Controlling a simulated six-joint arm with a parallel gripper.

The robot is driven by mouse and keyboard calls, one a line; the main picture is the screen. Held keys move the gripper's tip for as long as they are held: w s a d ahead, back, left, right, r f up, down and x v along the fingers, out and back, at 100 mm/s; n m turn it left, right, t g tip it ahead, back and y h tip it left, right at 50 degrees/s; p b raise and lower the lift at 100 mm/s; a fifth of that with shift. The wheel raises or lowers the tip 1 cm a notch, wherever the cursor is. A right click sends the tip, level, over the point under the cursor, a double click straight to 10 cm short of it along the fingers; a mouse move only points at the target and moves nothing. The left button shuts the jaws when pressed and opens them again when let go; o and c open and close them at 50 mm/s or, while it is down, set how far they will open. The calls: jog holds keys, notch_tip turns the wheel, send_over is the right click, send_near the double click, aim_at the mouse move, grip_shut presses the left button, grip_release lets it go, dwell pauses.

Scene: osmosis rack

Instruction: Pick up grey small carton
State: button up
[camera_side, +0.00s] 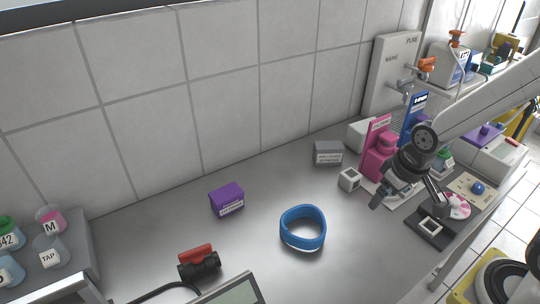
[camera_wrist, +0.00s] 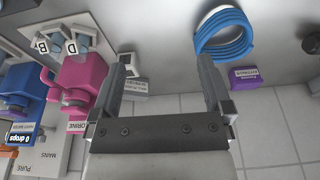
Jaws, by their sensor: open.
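The grey small carton (camera_side: 328,153) sits on the grey worktop near the tiled wall, with a white label on its front. In the wrist view the carton (camera_wrist: 136,87) shows small beside the left finger, partly hidden by it. My gripper (camera_side: 407,195) is open and empty, above the worktop to the right of and nearer than the carton. In the wrist view the gripper (camera_wrist: 165,65) has its two fingers wide apart with bare worktop between them.
A white hollow cube (camera_side: 349,180) stands close to the carton. The pink dispenser (camera_side: 377,150) and blue dispenser (camera_side: 413,118) are to the right. A purple carton (camera_side: 227,201), blue hose coil (camera_side: 303,228) and red-handled valve (camera_side: 198,262) lie leftward.

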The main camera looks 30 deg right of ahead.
jog(key=m+y, duration=0.4)
jog(key=m, duration=2)
send_over(330, 145)
jog(key=s+d, duration=0.1)
jog(key=d, duration=0.1)
jog(key=f, duration=0.4)
jog(key=shift+s+d, duration=0.15)
jog(key=shift+d, duration=0.05)
jog(key=shift+x, duration=1.3)
